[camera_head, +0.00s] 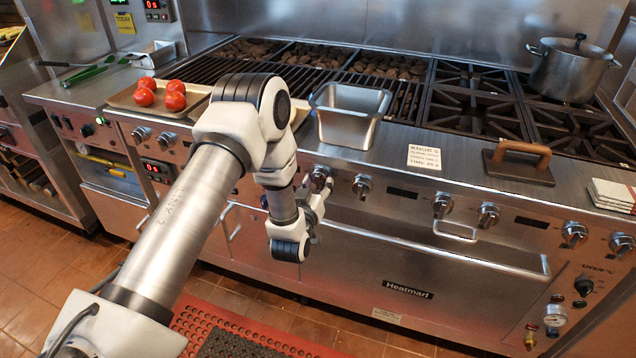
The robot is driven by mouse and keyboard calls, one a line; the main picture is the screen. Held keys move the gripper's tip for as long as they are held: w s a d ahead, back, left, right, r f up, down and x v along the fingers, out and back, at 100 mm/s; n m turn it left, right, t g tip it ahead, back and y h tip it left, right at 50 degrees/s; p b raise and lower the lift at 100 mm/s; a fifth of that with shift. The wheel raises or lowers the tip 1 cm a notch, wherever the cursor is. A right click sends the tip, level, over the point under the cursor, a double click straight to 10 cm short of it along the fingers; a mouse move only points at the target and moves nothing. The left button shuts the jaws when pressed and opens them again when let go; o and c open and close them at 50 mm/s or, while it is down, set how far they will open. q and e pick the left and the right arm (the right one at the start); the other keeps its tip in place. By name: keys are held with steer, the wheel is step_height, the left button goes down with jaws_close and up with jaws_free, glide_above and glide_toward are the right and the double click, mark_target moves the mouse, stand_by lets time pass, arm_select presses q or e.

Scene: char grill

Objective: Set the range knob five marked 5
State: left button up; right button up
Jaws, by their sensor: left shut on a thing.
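My left gripper (314,205) is at the front panel of the range, largely hidden by its own wrist. It is shut on a range knob (320,173), whose upper part shows above the fingers. The knob's number and setting are too small to read. Another knob (362,187) is just right of the gripper. More knobs (442,204) follow along the panel to the right, and two (141,134) are at the left. Part of the panel is hidden behind my left arm. My right gripper is not in view.
A steel pan (349,128) stands on the ledge above the gripper. A printed card (424,157), a grill press (519,163) and a tray of tomatoes (128,98) are also there. An oven handle (430,250) runs below the knobs. A pot (571,68) is at back right.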

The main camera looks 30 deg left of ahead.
arm_select(q)
steer(key=n+b, duration=0.2)
steer(key=n, duration=0.2)
steer(key=shift+f+n+b, duration=0.1)
steer(key=shift+n+b, duration=0.2)
steer(key=shift+b, duration=0.1)
steer(key=n+b, duration=0.3)
steer(key=n, duration=0.1)
steer(key=shift+h, duration=0.4)
steer(key=n+b, duration=0.4)
steer(key=n, duration=0.1)
steer(key=shift+a+g, duration=0.1)
steer(key=shift+g, duration=0.2)
steer(key=shift+r+n+h+b, duration=0.2)
steer(key=shift+n+h+b, duration=0.3)
steer(key=shift+n+b, duration=0.85)
steer(key=shift+n+p, duration=0.3)
steer(key=shift+n, duration=0.15)
steer(key=o, duration=1.2)
steer(key=shift+c, duration=0.2)
